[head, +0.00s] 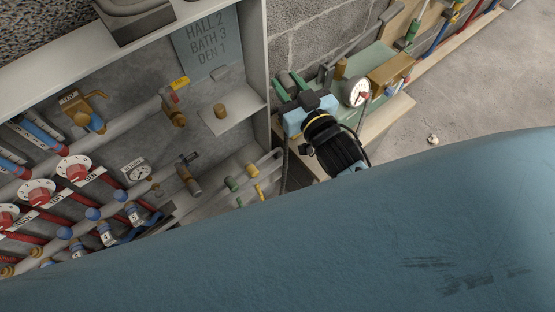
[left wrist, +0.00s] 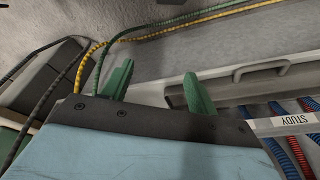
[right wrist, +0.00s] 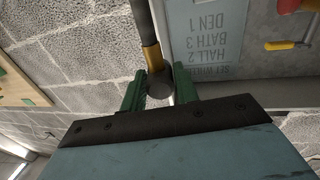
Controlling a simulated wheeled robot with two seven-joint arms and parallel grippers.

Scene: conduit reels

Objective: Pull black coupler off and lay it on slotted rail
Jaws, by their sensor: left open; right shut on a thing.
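In the right wrist view, my right gripper (right wrist: 160,86) is shut on a dark round piece, which looks like the black coupler (right wrist: 159,84). A brass collar (right wrist: 152,57) and a dark tube adjoin it at the top; I cannot tell whether they are joined. In the head view my right gripper (head: 292,84) is by the block wall, right of the cabinet; the coupler is hard to make out there. My left gripper (left wrist: 157,88) is open and empty in the left wrist view, near a grey handle. I cannot identify the slotted rail for certain.
The cabinet's valves and pipes (head: 78,172) fill the left. My blue arm hides the lower head view.

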